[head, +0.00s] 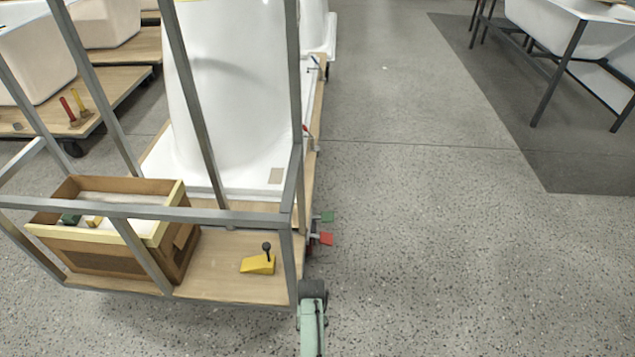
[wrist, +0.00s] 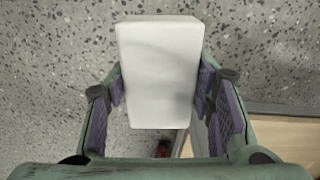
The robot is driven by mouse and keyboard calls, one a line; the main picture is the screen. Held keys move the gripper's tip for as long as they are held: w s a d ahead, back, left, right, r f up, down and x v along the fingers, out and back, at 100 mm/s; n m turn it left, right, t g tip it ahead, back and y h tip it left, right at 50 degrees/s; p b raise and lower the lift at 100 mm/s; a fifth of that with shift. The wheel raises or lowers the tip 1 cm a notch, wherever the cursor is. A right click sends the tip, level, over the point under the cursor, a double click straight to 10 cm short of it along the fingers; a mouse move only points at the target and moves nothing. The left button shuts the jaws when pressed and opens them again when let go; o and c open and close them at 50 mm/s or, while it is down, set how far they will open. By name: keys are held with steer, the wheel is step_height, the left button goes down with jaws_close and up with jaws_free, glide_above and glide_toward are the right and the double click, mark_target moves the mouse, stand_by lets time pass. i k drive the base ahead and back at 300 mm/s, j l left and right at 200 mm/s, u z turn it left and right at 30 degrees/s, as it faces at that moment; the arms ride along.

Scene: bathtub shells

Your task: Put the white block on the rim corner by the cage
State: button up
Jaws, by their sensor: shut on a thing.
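The white block (wrist: 158,70) fills the middle of the wrist view, between the purple-padded fingers of my gripper (wrist: 160,92). My gripper is shut on it. Speckled floor shows below the block. The white tub (head: 232,100) stands on end on the wooden cart, behind the grey metal cage (head: 255,219). Its near right rim corner (head: 276,176) bears a small beige patch, just behind the cage's front right post.
Inside the cage, a wooden crate (head: 165,228) holds several small things, and a yellow wedge (head: 258,264) with a black knob lies on the cart deck (head: 215,265). Green (head: 327,217) and red (head: 326,239) pedals stick out at the cart's right. Open floor lies right.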

mark_target(275, 176)
steer(key=i+l+z, duration=0.15)
steer(key=z, duration=0.2)
steer(key=i+l+z, duration=0.15)
steer(key=l+z, duration=0.2)
steer(key=i+l+z, duration=0.1)
steer(key=z, duration=0.25)
steer(key=i+l, duration=0.2)
steer(key=i, duration=0.35)
steer(key=i+l+z, duration=0.1)
steer(key=i, duration=0.45)
steer(key=i+u, duration=0.5)
steer(key=u, duration=0.25)
steer(key=i+l+u, duration=0.1)
steer(key=i+u, duration=0.25)
steer(key=k, duration=0.1)
